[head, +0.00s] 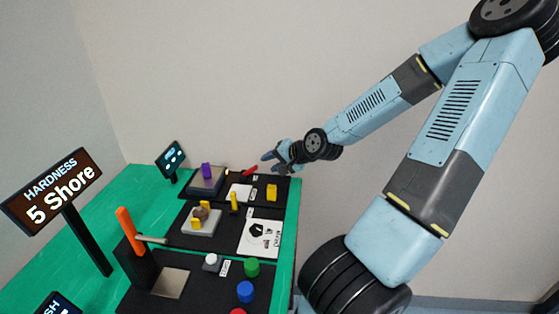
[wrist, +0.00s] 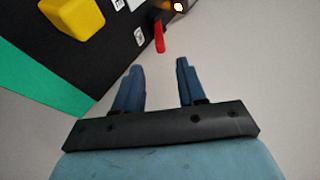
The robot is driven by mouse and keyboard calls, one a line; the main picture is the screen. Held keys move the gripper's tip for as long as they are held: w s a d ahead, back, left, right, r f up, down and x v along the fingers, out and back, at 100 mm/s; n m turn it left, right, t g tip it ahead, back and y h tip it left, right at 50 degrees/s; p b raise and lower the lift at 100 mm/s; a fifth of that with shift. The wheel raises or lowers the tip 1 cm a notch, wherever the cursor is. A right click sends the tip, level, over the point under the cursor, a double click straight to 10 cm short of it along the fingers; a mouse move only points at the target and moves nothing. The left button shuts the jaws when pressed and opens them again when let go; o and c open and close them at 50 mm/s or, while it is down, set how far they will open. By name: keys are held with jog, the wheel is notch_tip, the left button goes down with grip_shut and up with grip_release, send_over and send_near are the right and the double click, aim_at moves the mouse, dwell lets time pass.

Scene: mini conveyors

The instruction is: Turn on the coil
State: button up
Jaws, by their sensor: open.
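A small red lever (head: 250,171) sticks up at the far right end of the black bench panel. It also shows in the wrist view (wrist: 160,37), just beyond the gap between my fingers. My gripper (head: 268,158) is open and empty, beside the red lever at the far end of the bench. Its two fingers (wrist: 158,68) stand apart in the wrist view, with nothing between them. A small glowing orange light (wrist: 178,6) shows past the lever at the top edge. I cannot clearly make out which part is the coil.
A yellow block (head: 272,192) sits near the lever; it shows large in the wrist view (wrist: 72,17). A purple block (head: 206,170) lies on a grey plate. An orange-handled lever (head: 126,223) and a hardness sign (head: 52,188) stand left.

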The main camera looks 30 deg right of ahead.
jog(key=shift+v, duration=1.6)
jog(key=shift+s, duration=0.1)
